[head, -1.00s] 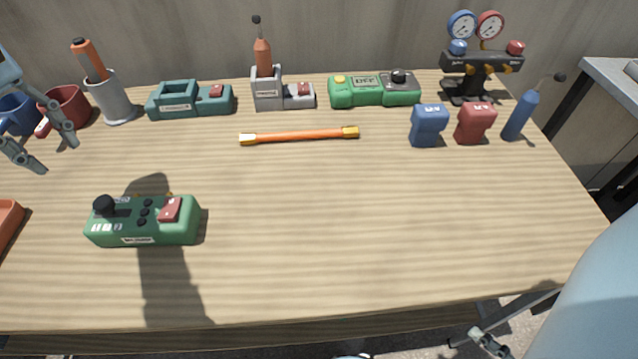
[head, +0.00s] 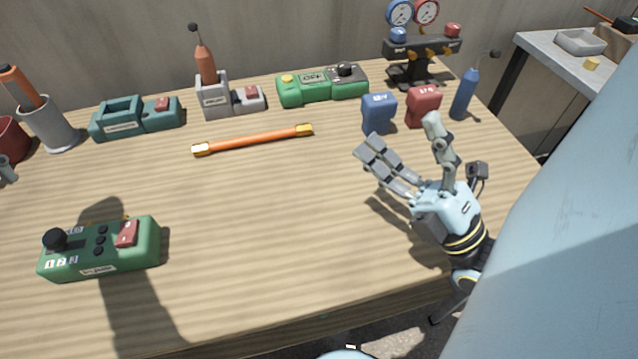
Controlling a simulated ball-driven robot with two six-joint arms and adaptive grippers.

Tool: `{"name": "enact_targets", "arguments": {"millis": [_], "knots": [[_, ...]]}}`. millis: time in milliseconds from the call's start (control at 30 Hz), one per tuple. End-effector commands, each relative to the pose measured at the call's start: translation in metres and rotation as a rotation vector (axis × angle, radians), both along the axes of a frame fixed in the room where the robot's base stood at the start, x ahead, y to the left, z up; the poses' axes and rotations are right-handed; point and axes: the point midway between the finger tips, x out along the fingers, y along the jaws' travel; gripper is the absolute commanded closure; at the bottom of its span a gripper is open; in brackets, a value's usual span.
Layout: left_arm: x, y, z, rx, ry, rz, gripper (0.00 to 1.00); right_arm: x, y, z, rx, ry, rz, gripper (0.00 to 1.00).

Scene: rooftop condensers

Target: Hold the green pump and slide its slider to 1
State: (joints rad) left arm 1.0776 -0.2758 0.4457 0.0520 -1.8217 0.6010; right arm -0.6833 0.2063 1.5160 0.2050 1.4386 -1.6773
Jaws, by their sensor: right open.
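The green pump (head: 140,255) lies on the table at the lower left in the head view. It has a black knob (head: 55,239) at its left end, small 1, 2, 3 marks below that knob, several black buttons and a red switch (head: 127,233). I cannot tell which number the slider is at. My right gripper (head: 403,140) is open and empty over the right side of the table, far to the right of the pump.
An orange bar (head: 252,140) lies mid-table. Behind stand a teal device (head: 120,122), a grey holder (head: 214,98), another green device (head: 322,88) and a gauge stand (head: 424,47). Blue (head: 379,115) and red (head: 423,106) blocks sit near my right gripper. The table between pump and right gripper is clear.

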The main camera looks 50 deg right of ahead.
Motion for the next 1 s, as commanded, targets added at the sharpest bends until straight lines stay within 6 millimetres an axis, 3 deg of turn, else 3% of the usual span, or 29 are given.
{"name": "enact_targets", "arguments": {"millis": [33, 167, 300, 500, 600, 733, 1000], "knots": [[0.000, 0.000, 0.000, 0.000, 0.000, 0.000, 0.62, 0.024, 0.022, 0.012, -0.061, -0.029, 0.069, 0.06], [0.000, 0.000, 0.000, 0.000, 0.000, 0.000, 0.62, 0.059, 0.087, 0.017, -0.283, -0.039, 0.256, 0.06], [0.000, 0.000, 0.000, 0.000, 0.000, 0.000, 0.62, 0.080, 0.145, 0.000, -0.547, -0.022, 0.409, 0.06], [0.000, 0.000, 0.000, 0.000, 0.000, 0.000, 0.62, 0.111, 0.199, -0.041, -0.965, 0.017, 0.531, 0.06], [0.000, 0.000, 0.000, 0.000, 0.000, 0.000, 0.62, 0.130, 0.210, -0.065, -1.181, 0.043, 0.546, 0.06], [0.000, 0.000, 0.000, 0.000, 0.000, 0.000, 0.62, 0.156, 0.211, -0.088, -1.429, 0.077, 0.526, 0.06], [0.000, 0.000, 0.000, 0.000, 0.000, 0.000, 0.62, 0.191, 0.196, -0.109, -1.716, 0.122, 0.457, 0.06]]}}
